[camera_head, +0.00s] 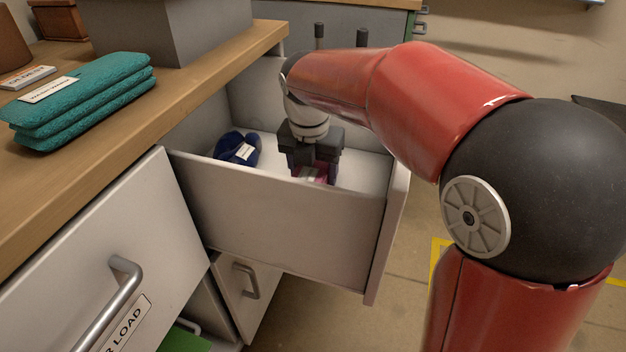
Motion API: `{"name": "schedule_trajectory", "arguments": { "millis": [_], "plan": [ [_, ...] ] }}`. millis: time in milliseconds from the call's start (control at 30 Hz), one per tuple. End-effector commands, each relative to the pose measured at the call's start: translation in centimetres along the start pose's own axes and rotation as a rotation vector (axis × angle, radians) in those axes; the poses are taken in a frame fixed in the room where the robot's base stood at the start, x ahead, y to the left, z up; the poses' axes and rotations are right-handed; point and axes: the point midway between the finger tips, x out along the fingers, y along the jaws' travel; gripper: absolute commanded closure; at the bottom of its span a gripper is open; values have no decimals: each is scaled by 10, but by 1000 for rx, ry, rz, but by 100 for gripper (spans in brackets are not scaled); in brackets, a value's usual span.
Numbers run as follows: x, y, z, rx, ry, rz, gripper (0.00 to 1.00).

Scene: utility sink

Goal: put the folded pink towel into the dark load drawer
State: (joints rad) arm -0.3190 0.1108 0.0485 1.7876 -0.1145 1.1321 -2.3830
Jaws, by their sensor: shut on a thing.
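My gripper (312,165) points down inside an open light-grey drawer (285,215), near its right end. It is shut on the folded pink towel (321,177). Only a small pink part and a pale label show between the dark fingers; the drawer front hides the lower part. I cannot tell whether the towel touches the drawer floor. No label shows on the open drawer, so I cannot tell which load it is for.
A dark blue folded cloth (238,148) with a white tag lies left in the drawer. A folded teal towel (85,100) lies on the wooden counter (190,100).

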Motion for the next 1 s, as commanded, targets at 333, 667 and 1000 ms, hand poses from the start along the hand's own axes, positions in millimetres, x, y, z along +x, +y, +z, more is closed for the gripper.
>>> {"name": "schedule_trajectory", "arguments": {
  "millis": [333,667,1000],
  "plan": [
    [24,0,-3,0,0,0,64],
    [27,0,-4,0,0,0,20],
    [24,0,-4,0,0,0,17]
  ]
}}
